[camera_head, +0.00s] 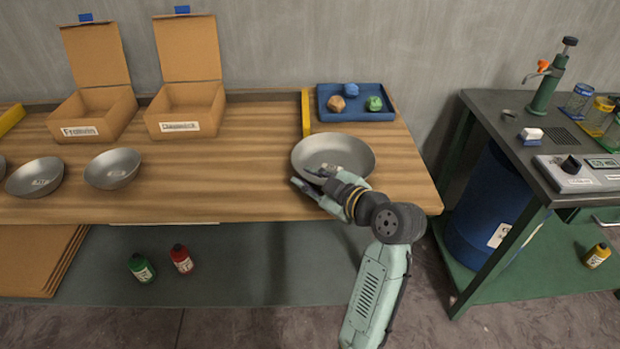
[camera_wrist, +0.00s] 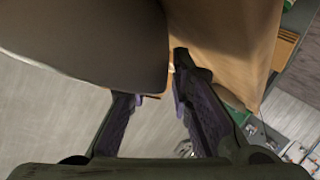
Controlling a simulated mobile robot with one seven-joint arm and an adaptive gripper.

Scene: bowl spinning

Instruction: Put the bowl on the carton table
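A wide grey metal bowl (camera_head: 338,150) is over the right part of the wooden-topped table (camera_head: 225,180), nearly level; I cannot tell whether its base touches the wood. It looks larger than the other bowls. My gripper (camera_head: 306,181) is at the bowl's near left rim. Its two fingers look apart, one over the rim and one outside it. In the wrist view the bowl (camera_wrist: 95,40) fills the upper left and hides part of the left finger. A gap shows between the fingers (camera_wrist: 160,85). Contact with the rim is not clear.
Two smaller bowls (camera_head: 112,169) (camera_head: 36,177) stand at left, with another cut off. Two open cartons (camera_head: 97,113) (camera_head: 187,108) stand behind them. A blue tray (camera_head: 377,115) with several lumps and a yellow bar (camera_head: 305,112) are behind the large bowl. A second table (camera_head: 530,150) is at right.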

